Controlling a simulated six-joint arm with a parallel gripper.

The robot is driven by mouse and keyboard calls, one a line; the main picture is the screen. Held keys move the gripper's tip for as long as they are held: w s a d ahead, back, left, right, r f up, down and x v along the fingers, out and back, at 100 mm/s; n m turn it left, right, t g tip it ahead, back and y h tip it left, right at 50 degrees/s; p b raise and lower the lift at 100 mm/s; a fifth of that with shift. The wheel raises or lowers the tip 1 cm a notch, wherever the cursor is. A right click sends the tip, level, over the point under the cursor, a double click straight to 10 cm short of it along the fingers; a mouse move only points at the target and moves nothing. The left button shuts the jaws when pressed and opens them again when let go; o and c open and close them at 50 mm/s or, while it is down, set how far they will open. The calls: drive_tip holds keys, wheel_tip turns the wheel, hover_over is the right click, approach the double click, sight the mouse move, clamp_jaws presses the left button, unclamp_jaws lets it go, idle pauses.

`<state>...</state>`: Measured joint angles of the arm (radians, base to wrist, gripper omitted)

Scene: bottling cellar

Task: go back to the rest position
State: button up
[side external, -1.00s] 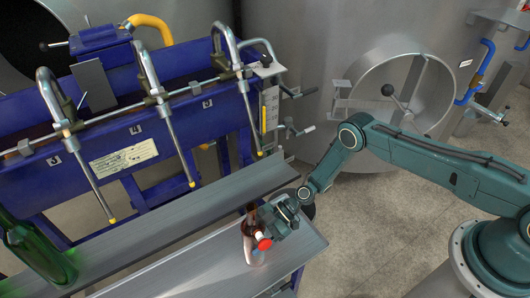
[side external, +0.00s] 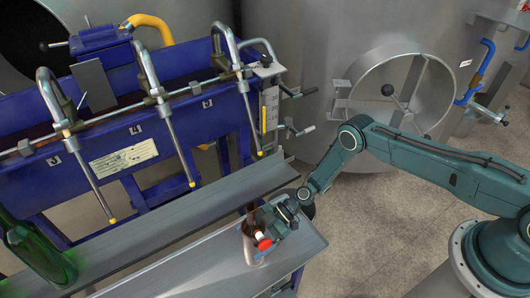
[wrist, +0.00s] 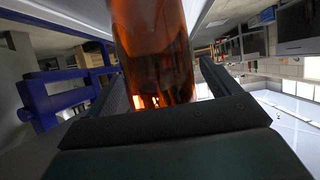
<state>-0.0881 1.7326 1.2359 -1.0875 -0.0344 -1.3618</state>
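An amber-brown bottle (side external: 249,246) stands upright on the lower metal tray (side external: 205,262). My gripper (side external: 258,236) is at the bottle, reaching in from the right with my arm bent low. In the wrist view the bottle (wrist: 155,50) stands between my two fingers and fills the middle. A gap shows between the bottle and the right finger, so my gripper (wrist: 160,88) looks open around it. Whether the left finger touches the glass is hard to tell. The bottle's neck is partly hidden in the side view, and its ends are outside the wrist view.
A blue filling machine (side external: 190,130) with hanging metal spouts stands behind a raised metal ledge (side external: 170,225). A green bottle (side external: 38,250) stands at the far left. A steel tank with a round hatch (side external: 375,105) is behind. Open floor (side external: 385,230) lies right of the tray.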

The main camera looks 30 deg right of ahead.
drive_tip(key=shift+s+d+f, duration=0.1)
drive_tip(key=shift+f, duration=0.05)
drive_tip(key=shift+d, duration=0.15)
drive_tip(key=d, duration=1.2)
drive_tip(key=shift+s+d, duration=0.2)
drive_tip(key=shift+d, duration=0.1)
idle(1.3)
